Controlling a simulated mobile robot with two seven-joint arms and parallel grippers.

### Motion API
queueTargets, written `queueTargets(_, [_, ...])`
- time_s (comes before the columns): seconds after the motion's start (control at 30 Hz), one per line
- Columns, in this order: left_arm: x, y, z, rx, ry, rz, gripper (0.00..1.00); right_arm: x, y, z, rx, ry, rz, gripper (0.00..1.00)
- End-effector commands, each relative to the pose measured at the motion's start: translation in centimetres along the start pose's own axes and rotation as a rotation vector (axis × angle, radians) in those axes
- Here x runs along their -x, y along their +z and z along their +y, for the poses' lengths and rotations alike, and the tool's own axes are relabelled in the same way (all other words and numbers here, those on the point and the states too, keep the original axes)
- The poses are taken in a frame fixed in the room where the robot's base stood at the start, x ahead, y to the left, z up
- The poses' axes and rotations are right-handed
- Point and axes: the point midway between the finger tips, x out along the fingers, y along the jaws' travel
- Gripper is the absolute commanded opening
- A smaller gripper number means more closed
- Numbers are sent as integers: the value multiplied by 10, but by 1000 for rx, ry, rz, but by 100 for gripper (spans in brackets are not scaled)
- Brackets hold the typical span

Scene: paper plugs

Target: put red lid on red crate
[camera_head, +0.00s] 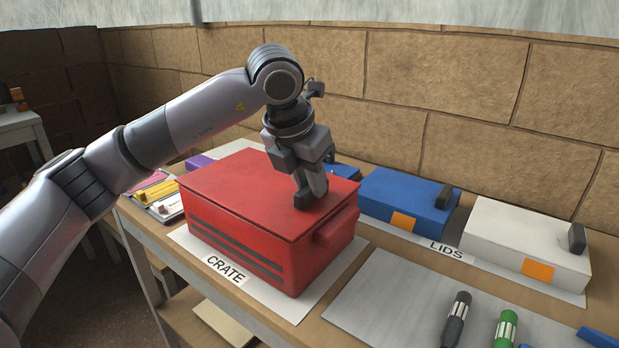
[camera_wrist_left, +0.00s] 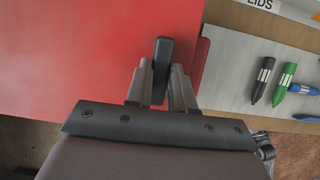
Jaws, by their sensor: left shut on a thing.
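The red crate (camera_head: 258,250) stands on a white mat marked CRATE on the bench. The red lid (camera_head: 235,190) lies flat across the crate's top and covers it, with a dark handle near its right end. The lid fills much of the left wrist view (camera_wrist_left: 80,60), with the handle (camera_wrist_left: 161,62) between the fingers. My left gripper (camera_head: 310,190) points down over the right end of the lid and is shut on the handle; it also shows in the left wrist view (camera_wrist_left: 163,90). Whether the lid sits fully down all round cannot be told. My right gripper is not in view.
A blue lid box (camera_head: 400,200) and a white lid box (camera_head: 520,240) stand behind right on the LIDS mat. Markers, including a black one (camera_head: 456,318) and a green one (camera_head: 505,330), lie on a grey mat at front right. A brick wall bounds the back.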

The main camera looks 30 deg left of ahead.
Motion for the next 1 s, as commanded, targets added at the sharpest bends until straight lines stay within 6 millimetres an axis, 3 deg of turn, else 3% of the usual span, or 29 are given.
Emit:
queueTargets(0.47, [-6,-2,0,0,0,-1,0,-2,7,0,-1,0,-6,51])
queueTargets(0.5, [-6,-2,0,0,0,-2,26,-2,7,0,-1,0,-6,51])
queueTargets(0.6, [-5,-2,0,0,0,-1,53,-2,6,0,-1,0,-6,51])
queueTargets(0.87, [-5,-2,0,0,0,0,53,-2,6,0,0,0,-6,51])
queueTargets(1.0, [6,-1,0,0,-1,-4,53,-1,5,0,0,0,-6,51])
